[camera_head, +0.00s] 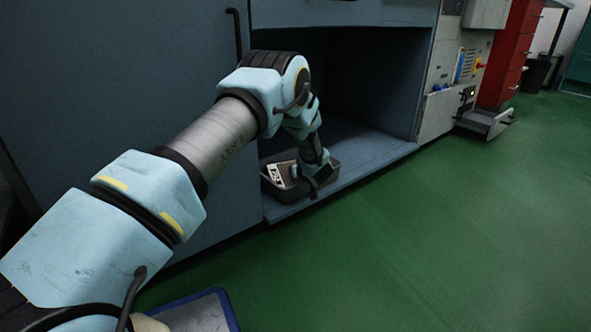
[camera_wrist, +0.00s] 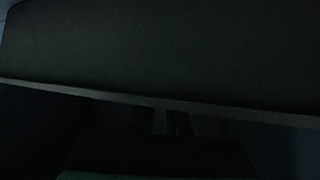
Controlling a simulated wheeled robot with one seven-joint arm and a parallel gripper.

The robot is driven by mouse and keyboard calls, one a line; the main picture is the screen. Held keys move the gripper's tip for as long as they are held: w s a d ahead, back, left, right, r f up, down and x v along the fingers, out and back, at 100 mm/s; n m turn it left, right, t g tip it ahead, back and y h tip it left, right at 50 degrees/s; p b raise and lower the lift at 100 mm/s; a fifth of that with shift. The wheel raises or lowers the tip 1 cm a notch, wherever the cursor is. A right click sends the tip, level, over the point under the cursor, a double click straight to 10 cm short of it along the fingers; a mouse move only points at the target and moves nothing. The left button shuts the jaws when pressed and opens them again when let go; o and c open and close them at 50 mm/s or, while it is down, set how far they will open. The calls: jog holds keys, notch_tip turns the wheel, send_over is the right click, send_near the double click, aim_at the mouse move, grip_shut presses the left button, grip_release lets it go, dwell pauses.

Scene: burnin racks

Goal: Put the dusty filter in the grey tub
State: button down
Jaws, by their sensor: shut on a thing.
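The grey tub (camera_head: 287,196) stands on the floor of an open bay, near its front edge. My gripper (camera_head: 313,182) is low over the tub's right part, pointing down. It is shut on the filter (camera_head: 283,173), a flat brownish-grey piece with a pale marked edge, which is tilted within the tub's outline. I cannot tell whether the filter touches the tub's bottom. In the dark wrist view, the filter (camera_wrist: 170,50) fills the upper part as a broad dull panel, and the dim fingers (camera_wrist: 160,122) meet its lower edge.
The bay's blue-grey floor (camera_head: 372,152) is clear right of the tub. Cabinet walls enclose the bay at the sides and top. A grey control panel (camera_head: 455,70) and a red cabinet (camera_head: 508,50) stand right. The green floor (camera_head: 430,250) is open in front.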

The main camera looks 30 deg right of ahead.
jog(key=c, duration=0.9)
grip_release()
jog(key=shift+r, duration=0.15)
jog(key=p+v, duration=0.6)
jog(key=v, duration=0.6)
jog(key=shift+r, duration=0.3)
jog(key=shift+s, duration=0.15)
